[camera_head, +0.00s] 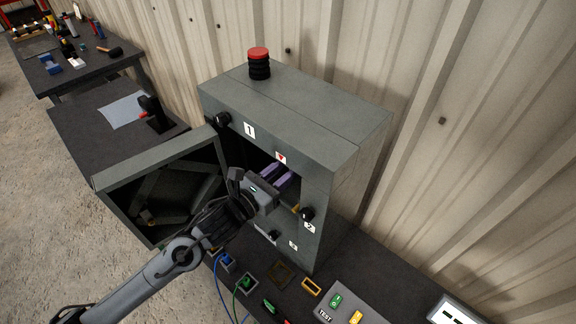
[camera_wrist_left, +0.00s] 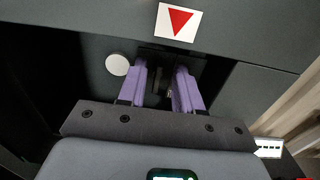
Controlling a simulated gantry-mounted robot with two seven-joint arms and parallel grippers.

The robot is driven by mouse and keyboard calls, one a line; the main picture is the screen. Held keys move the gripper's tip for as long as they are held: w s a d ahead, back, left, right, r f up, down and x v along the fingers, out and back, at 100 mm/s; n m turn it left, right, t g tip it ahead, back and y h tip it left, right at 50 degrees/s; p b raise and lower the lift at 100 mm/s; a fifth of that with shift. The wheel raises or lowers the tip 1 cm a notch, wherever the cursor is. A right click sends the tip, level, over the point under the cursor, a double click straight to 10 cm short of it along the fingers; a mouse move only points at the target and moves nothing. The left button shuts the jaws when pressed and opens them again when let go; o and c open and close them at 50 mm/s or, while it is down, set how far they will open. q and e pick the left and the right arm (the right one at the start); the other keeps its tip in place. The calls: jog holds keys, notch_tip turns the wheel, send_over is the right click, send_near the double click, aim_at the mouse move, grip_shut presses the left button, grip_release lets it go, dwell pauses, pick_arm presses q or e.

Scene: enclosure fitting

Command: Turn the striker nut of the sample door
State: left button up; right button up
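The grey cabinet (camera_head: 290,100) stands with a door (camera_head: 157,158) swung open to the left. A red triangle label (camera_head: 281,157) sits above the cabinet opening and shows in the left wrist view (camera_wrist_left: 175,21). My left gripper (camera_head: 279,175) reaches into the opening below this label. In the left wrist view its two purple fingers (camera_wrist_left: 163,88) stand apart, on either side of a small dark part (camera_wrist_left: 162,78), possibly the striker nut. I cannot tell whether they touch it. My right gripper is out of view.
Black knobs (camera_head: 222,118) (camera_head: 307,214) are on the cabinet front. A red-topped black stack (camera_head: 259,64) stands on top. Below are a blue connector (camera_head: 227,262), a green connector (camera_head: 246,284) and a TEST box (camera_head: 350,305). A white disc (camera_wrist_left: 117,65) is left of the fingers.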

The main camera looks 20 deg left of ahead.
pick_arm(q)
jog(key=shift+x, duration=1.1)
grip_shut()
